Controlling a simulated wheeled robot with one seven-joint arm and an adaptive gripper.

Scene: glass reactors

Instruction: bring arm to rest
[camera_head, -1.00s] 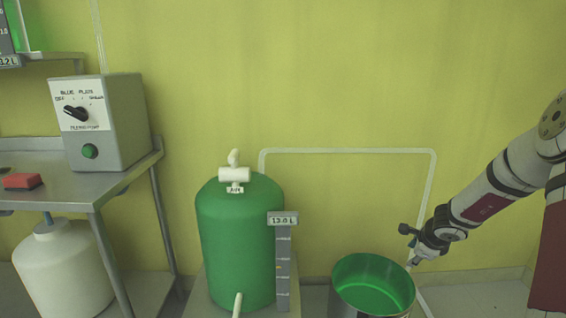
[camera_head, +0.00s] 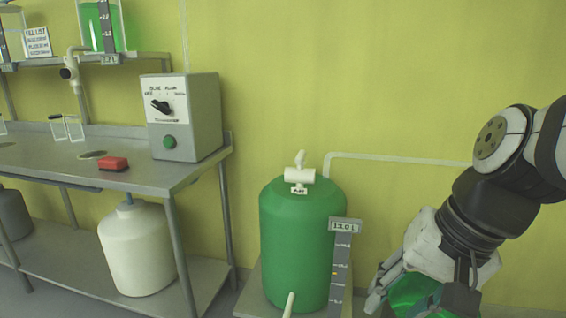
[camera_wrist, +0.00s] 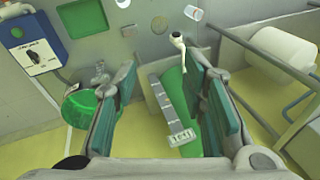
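My arm reaches in from the right in the head view, bent, with my gripper (camera_head: 385,285) low at the lower right, in front of the green bucket (camera_head: 412,290), which is mostly hidden. In the wrist view my gripper (camera_wrist: 160,65) shows two dark green-padded fingers spread apart, with nothing held between them. Past the fingers are the tilted scale strip (camera_wrist: 165,105) and part of a green vessel.
A green tank (camera_head: 300,240) with a white valve (camera_head: 300,175) and a scale marked 13.0 L stands left of my gripper. A steel bench (camera_head: 190,175) carries a grey control box (camera_head: 185,115) and a red block (camera_head: 113,163). A white jug (camera_head: 135,250) sits below.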

